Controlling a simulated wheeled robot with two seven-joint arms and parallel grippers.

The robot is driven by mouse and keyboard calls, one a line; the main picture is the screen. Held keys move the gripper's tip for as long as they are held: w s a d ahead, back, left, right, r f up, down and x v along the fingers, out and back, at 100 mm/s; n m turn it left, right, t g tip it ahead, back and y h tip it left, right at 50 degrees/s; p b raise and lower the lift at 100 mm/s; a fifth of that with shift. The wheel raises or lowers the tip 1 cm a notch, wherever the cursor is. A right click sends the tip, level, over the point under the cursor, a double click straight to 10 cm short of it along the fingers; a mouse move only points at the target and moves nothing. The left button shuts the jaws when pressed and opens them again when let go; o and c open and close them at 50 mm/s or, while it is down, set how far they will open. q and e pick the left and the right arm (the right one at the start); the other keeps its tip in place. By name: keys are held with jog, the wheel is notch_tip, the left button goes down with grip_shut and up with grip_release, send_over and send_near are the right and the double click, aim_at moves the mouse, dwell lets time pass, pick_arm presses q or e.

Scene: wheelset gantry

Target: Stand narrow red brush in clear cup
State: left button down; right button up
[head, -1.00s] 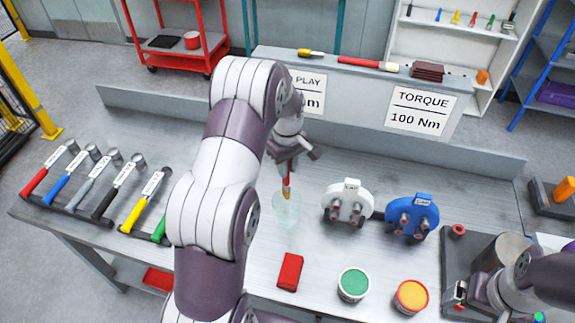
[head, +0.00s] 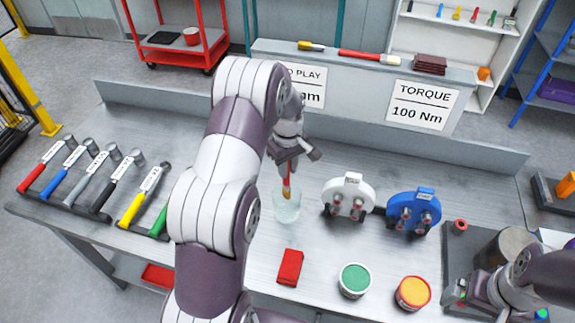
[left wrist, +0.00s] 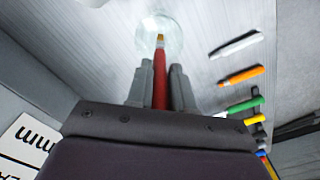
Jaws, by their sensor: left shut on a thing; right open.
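The narrow red brush (head: 287,181) hangs bristles down in my left gripper (head: 288,165). In the left wrist view, the gripper (left wrist: 160,88) is shut on its red handle (left wrist: 160,92). The clear cup (head: 286,210) stands upright on the bench directly below the brush. The bristle tip overlaps the cup's mouth in the head view, and the cup (left wrist: 172,25) lies behind the tip in the left wrist view. I cannot tell how far inside the tip is. My right gripper (head: 458,294) is open at the lower right, partly cut off and hidden by its arm.
White (head: 350,198) and blue (head: 413,212) gauges stand right of the cup. A red block (head: 290,267), a green-topped tub (head: 355,281) and a yellow-topped tub (head: 412,293) are in front. Several hammers (head: 95,175) lie left. A wider red brush (head: 365,55) lies on the ledge.

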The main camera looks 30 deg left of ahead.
pick_arm(q)
jog(key=shift+f+b, duration=1.25)
jog(key=shift+f, duration=0.8)
jog(key=c, duration=0.9)
grip_release()
jog(key=shift+r, duration=0.15)
notch_tip(320, 180, up, 7)
jog(key=b, duration=0.3)
notch_tip(320, 180, up, 6)
jog(key=p, duration=0.4)
send_over(287, 186)
jog(key=shift+w+a+f, duration=0.1)
jog(key=shift+w+f, duration=0.1)
jog(key=shift+w, duration=0.1)
jog(key=shift+f, duration=0.1)
